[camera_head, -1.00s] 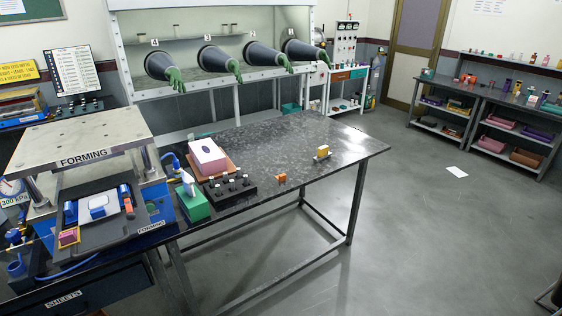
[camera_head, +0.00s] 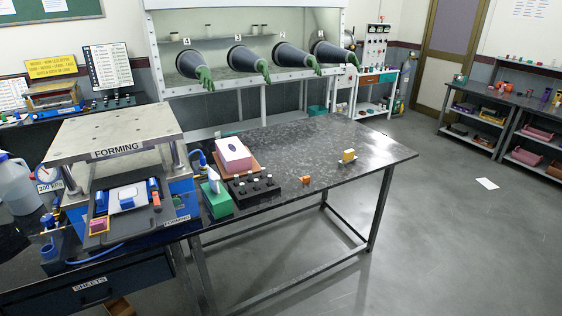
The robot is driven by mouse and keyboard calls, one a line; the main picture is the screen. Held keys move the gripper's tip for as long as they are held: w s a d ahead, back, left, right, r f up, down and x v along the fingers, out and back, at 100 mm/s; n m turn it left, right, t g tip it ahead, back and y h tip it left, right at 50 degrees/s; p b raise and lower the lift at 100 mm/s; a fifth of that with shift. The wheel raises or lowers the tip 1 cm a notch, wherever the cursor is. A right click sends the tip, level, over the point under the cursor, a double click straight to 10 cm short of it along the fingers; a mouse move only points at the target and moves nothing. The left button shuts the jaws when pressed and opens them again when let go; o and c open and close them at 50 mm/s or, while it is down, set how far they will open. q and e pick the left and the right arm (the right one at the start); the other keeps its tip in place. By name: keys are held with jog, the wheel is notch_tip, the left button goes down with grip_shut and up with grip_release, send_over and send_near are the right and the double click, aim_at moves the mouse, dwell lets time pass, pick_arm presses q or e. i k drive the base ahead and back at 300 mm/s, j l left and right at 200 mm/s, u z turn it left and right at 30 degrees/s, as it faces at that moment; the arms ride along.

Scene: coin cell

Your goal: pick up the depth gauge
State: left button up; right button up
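On the dark table (camera_head: 340,203) a small yellow block (camera_head: 348,156) stands on a pale base near the right side; it may be the depth gauge, but it is too small to be sure. A small orange piece (camera_head: 306,180) lies to its left, nearer the front edge. On the forming press's lower plate lie a blue-and-white piece (camera_head: 127,198), an orange-and-blue piece (camera_head: 154,194) and a yellow-and-purple block (camera_head: 99,227). Neither of my grippers is in view.
The forming press (camera_head: 118,130) stands at the left. A green box (camera_head: 217,201), a black rack (camera_head: 253,187) with several small pieces and a pink-and-white box (camera_head: 234,154) stand beside it. A glovebox (camera_head: 250,70) is behind. Open floor (camera_head: 450,240) lies to the right.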

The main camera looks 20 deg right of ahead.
aim_at(349, 156)
jog(key=i+l, duration=0.3)
jog(key=i+l+u, duration=0.1)
jog(key=i+l, duration=0.2)
jog(key=l, duration=0.25)
jog(key=i+l, duration=0.25)
jog(key=l, duration=0.15)
jog(key=i+l+u, duration=0.1)
jog(key=i+l, duration=0.2)
jog(key=l, duration=0.15)
jog(key=i+l, duration=0.25)
jog(key=l, duration=0.2)
jog(key=i+l+u, duration=0.1)
jog(key=i+l, duration=0.15)
jog(key=l, duration=0.2)
jog(key=i+l, duration=0.25)
jog(key=l, duration=0.25)
jog(key=i+l, duration=0.25)
jog(key=l, duration=0.2)
jog(key=u, duration=0.05)
